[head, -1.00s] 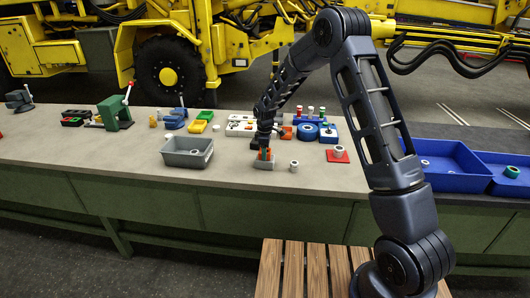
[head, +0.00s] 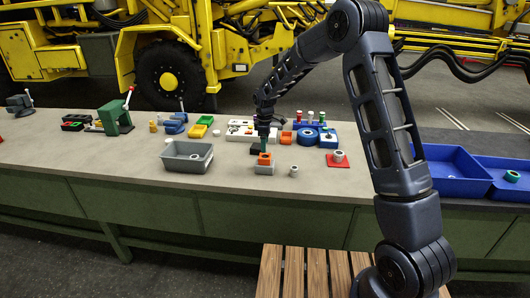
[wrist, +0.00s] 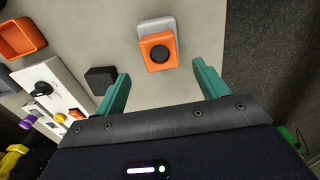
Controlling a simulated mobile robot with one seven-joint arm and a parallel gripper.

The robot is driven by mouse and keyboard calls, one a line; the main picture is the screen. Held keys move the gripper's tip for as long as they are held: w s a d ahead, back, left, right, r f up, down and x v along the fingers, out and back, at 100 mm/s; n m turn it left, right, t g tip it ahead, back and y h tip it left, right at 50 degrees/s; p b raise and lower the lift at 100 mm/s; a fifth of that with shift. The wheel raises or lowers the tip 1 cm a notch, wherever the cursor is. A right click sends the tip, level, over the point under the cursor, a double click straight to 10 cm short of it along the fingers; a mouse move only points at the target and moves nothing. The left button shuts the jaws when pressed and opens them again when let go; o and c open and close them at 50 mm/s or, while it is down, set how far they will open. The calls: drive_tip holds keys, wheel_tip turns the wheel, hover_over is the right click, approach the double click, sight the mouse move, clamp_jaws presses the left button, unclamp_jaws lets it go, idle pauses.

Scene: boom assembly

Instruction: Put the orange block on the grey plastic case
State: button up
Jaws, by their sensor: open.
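The orange block (head: 265,158) has a round black spot on top and rests on the grey plastic case (head: 263,169) near the front of the bench. In the wrist view the orange block (wrist: 148,50) lies on the grey case (wrist: 153,24), whose far end sticks out beyond it. My gripper (head: 264,147) is just above the block. In the wrist view my gripper (wrist: 162,70) is open, its teal fingers wide apart with nothing between the tips. The block is apart from both fingers.
A black block (wrist: 100,80) is beside the left finger in the wrist view. A grey bin (head: 188,158) stands to the left.

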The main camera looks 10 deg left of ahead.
drive_tip(key=shift+r, duration=2.15)
drive_tip(key=shift+d+r, duration=0.1)
drive_tip(key=s+d+r+m+t, duration=0.1)
drive_tip(key=s+d+r+m, duration=0.35)
drive_tip(key=d+r, duration=0.6)
drive_tip(key=s+d+r+m+t, duration=0.1)
drive_tip(key=s+d+r+m, duration=0.45)
drive_tip(key=d, duration=0.75)
drive_tip(key=s+d+r+m+t, duration=0.1)
drive_tip(key=s+d+m, duration=0.3)
drive_tip(key=s+d, duration=0.4)
drive_tip(key=s+d+r+m+t, duration=0.1)
drive_tip(key=s+d+m, duration=0.3)
drive_tip(key=s+d, duration=0.5)
drive_tip(key=s+r, duration=0.1)
drive_tip(key=s, duration=0.7)
drive_tip(key=shift+s+d+r+t, duration=0.15)
drive_tip(key=shift+s+r+t, duration=0.15)
